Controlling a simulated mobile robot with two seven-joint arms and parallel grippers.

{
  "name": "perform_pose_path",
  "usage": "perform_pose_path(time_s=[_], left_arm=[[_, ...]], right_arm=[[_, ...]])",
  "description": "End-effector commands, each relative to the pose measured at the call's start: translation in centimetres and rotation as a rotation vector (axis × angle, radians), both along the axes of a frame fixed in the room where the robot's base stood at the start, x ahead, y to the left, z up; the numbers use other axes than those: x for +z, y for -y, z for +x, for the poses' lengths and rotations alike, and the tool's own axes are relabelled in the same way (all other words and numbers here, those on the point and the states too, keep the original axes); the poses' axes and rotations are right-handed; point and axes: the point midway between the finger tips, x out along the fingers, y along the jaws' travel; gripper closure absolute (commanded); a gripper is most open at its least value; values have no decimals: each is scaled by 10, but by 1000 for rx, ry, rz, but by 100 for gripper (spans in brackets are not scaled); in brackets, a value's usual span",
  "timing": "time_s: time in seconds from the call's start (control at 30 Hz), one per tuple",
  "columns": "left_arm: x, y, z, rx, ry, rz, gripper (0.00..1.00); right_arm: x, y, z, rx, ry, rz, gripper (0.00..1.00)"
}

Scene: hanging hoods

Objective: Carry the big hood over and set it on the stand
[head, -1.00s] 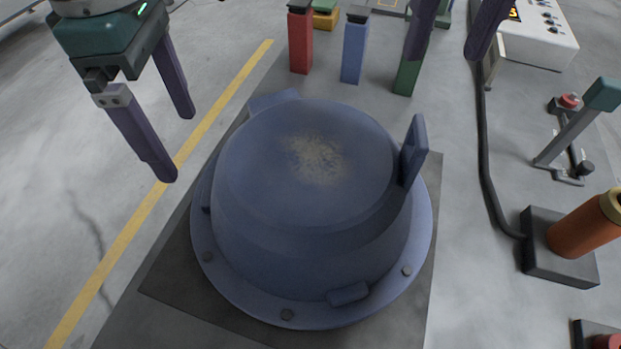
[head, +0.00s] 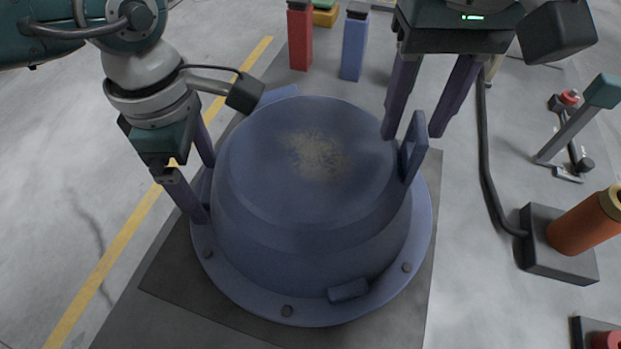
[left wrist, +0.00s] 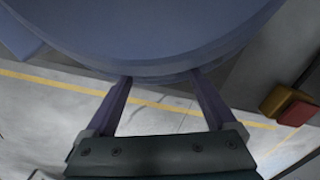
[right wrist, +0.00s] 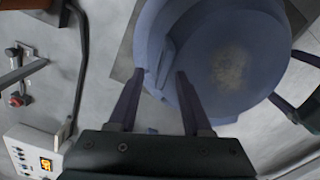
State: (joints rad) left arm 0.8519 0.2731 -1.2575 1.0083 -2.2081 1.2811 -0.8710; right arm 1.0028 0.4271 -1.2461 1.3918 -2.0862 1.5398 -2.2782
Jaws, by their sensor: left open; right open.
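The big hood (head: 310,215) is a blue dome with a worn patch on top and a bolted flange. It sits upright on a dark floor plate (head: 160,285). An upright handle (head: 414,148) rises on its right side. My right gripper (head: 412,137) is open, its fingers on either side of that handle. The right wrist view also shows the hood (right wrist: 225,40) with the open fingers at its edge. My left gripper (head: 206,190) is open at the hood's left side, partly hiding it. The left wrist view shows the hood (left wrist: 150,25) just beyond its fingers. I cannot identify the stand.
A red post (head: 300,40) and a blue post (head: 354,45) stand behind the hood. A black cable (head: 484,150) runs down the right. An orange cylinder on a dark base (head: 560,262) and a lever (head: 570,130) stand further right. The floor at left is clear.

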Motion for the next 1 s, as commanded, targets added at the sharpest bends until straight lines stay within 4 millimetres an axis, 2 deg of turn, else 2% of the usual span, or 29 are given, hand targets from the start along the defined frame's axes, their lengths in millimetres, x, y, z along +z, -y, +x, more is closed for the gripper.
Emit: perform_pose_path(time_s=[0.07, 0.5, 0.87, 1.0], left_arm=[[0, 0, 0, 0, 0, 0, 10], [0, 0, 0, 0, 0, 0, 58], [0, 0, 0, 0, 0, 0, 99], [0, 0, 0, 0, 0, 0, 100]], right_arm=[[0, 0, 0, 0, 0, 0, 51], [1, 0, 0, 0, 0, 0, 99], [1, 0, 0, 0, 0, 0, 100], [1, 0, 0, 0, 0, 0, 100]])
